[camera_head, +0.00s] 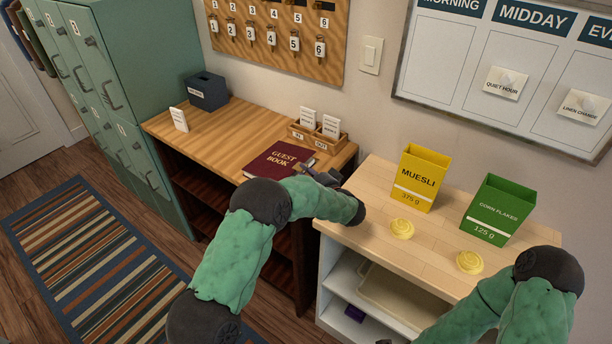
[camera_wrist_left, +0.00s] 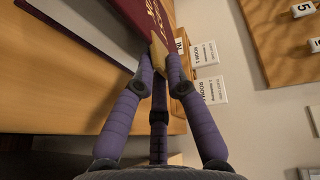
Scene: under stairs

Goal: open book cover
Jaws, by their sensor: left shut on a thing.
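The guest book (camera_head: 280,158) is dark red with gold lettering and lies on the wooden desk near its front right part. My left gripper (camera_head: 316,170) is at the book's right end, shut on the cover's corner. In the left wrist view the fingers (camera_wrist_left: 160,65) close on the tan corner of the red cover (camera_wrist_left: 145,22). Grey-white page edges (camera_wrist_left: 92,28) show beside the cover.
A card holder (camera_head: 314,138) stands behind the book, close to my left gripper. A dark box (camera_head: 207,91) and a white card (camera_head: 179,119) are further left on the desk. The pale counter at right bears a muesli box (camera_head: 420,178), a corn flakes box (camera_head: 497,211) and two yellow rounds.

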